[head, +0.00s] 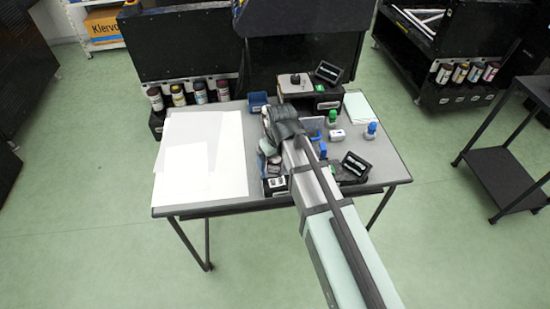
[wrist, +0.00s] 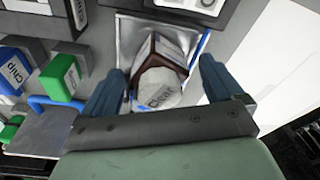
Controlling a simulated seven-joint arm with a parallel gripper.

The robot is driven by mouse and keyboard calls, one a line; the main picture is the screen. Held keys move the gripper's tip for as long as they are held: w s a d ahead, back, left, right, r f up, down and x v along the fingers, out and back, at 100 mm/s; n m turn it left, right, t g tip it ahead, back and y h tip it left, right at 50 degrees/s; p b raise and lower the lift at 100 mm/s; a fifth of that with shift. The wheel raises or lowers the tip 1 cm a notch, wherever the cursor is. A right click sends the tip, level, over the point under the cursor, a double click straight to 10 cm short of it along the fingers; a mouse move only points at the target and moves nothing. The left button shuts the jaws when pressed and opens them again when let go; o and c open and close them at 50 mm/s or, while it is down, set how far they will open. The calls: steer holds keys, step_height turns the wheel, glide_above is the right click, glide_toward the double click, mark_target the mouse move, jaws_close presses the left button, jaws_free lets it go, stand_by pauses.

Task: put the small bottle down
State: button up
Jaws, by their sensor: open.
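The small bottle (wrist: 160,75) shows in the wrist view with a pale, lettered top and a dark reddish-brown edge behind it. It is in a shallow silver tray (wrist: 128,35) with a blue strip along its right side. My gripper (wrist: 160,82) is open, with one blue finger on each side of the bottle. A narrow gap shows at each finger, though contact lower down is hidden. In the head view my gripper (head: 280,124) is over the middle of the grey table, and my arm hides the bottle.
White sheets (head: 235,160) cover the table's left part. Right of my gripper stand a green-capped bottle (head: 333,117) and a blue-capped bottle (head: 371,130). A black device (head: 355,167) lies near the front edge, and a black box (head: 310,96) stands at the back.

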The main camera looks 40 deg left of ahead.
step_height(320, 180, up, 12)
steer(key=d, duration=0.1)
steer(key=shift+s+d, duration=0.35)
stand_by(0.4)
steer(key=shift+w, duration=0.1)
stand_by(0.4)
